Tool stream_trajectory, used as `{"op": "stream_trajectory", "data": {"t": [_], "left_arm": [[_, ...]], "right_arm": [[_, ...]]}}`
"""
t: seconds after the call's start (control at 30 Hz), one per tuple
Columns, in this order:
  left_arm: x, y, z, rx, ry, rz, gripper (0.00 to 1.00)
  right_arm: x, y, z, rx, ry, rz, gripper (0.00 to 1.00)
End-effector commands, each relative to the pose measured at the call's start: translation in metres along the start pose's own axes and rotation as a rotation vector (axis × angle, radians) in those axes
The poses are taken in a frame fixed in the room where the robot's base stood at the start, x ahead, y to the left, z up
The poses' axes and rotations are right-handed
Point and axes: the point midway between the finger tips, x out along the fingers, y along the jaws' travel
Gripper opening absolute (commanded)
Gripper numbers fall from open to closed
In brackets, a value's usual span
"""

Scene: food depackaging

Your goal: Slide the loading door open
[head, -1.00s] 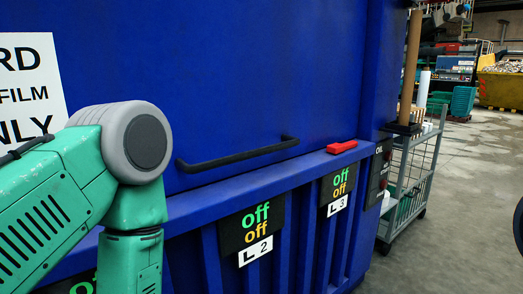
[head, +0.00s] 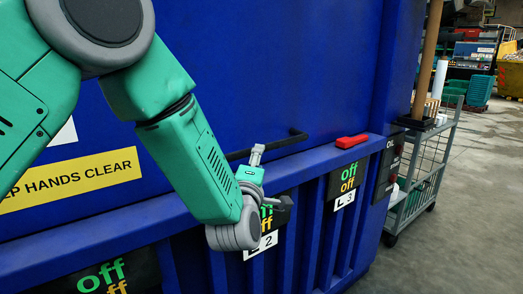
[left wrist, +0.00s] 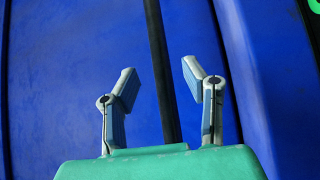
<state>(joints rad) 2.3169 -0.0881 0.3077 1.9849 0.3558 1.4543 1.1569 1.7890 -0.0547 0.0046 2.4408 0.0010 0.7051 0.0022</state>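The blue loading door (head: 290,70) fills the middle of the head view. A black bar handle (head: 285,143) runs along its lower part, and my left arm hides the handle's left end. My left gripper (head: 257,152) is at the handle, in front of it. In the left wrist view my left gripper (left wrist: 160,82) is open, its two fingers apart. The handle (left wrist: 160,60) runs between them there, and neither finger visibly touches it. My right gripper is in neither view.
A blue ledge (head: 310,165) runs below the door, with a red piece (head: 352,141) lying on it to the right of the handle. Black "off" panels hang below the ledge. A grey wire cart (head: 425,175) stands at right, beside open floor.

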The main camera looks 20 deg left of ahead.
Motion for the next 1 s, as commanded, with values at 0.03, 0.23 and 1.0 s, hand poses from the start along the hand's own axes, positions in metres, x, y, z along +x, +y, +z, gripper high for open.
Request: {"op": "stream_trajectory", "data": {"t": [0.03, 0.23, 1.0], "left_arm": [[0.011, 0.0, 0.0, 0.001, 0.001, 0.002, 0.39], [0.042, -0.001, -0.001, 0.001, 0.0, 0.001, 0.39], [0.055, -0.001, 0.0, 0.002, -0.001, -0.003, 0.0]], "right_arm": [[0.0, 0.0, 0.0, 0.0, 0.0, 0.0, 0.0], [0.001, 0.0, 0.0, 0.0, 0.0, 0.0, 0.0], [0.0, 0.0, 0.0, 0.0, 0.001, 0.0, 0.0]]}}
